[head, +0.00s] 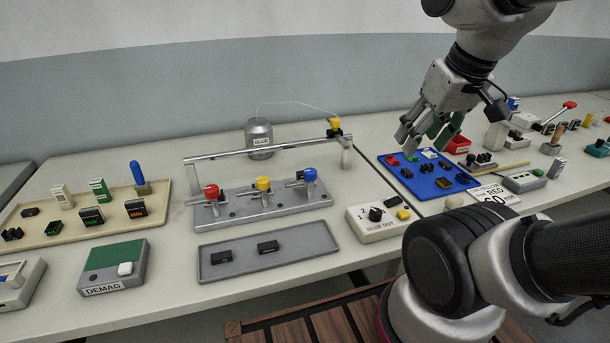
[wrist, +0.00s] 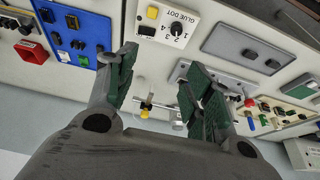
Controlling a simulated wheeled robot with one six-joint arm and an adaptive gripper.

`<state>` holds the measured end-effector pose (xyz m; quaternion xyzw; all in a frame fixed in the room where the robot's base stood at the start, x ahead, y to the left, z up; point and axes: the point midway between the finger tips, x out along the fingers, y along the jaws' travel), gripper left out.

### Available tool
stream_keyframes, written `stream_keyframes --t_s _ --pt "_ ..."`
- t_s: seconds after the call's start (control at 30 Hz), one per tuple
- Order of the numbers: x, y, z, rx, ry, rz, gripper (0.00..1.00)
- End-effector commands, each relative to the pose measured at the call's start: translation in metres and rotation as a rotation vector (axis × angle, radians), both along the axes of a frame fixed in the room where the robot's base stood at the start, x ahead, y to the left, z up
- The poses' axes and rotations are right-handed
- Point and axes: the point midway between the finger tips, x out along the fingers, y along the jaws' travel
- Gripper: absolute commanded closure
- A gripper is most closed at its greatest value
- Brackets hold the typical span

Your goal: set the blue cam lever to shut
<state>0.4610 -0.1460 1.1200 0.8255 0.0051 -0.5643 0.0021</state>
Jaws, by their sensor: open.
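The blue cam lever (head: 310,175) is the right-hand one of three coloured knobs on a grey metal block (head: 250,206). It is upright, with a small metal arm beside it. My gripper (head: 423,138) is open and empty, above the blue tray, to the right of and apart from the lever. In the wrist view my gripper (wrist: 165,90) shows its two green-padded fingers spread wide. There the right finger hides much of the block, and I cannot make out the blue lever.
A metal rail (head: 250,149) stands behind the knobs, with a yellow-topped clamp (head: 335,126) at its right end. Red (head: 212,191) and yellow (head: 262,184) knobs stand left of the blue one. A glue-dot box (head: 378,222), grey tray (head: 230,270) and blue tray (head: 428,183) surround the block.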

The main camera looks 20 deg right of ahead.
Motion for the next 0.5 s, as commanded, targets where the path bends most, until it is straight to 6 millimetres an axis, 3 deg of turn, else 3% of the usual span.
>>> stream_keyframes --t_s 0.17,0.27,0.5 --pt "0.021 0.022 -0.024 -0.009 0.138 0.099 0.49" --pt "0.050 0.044 -0.037 -0.030 0.231 0.193 0.49" --pt "0.122 0.105 -0.073 -0.133 0.363 0.629 0.49"
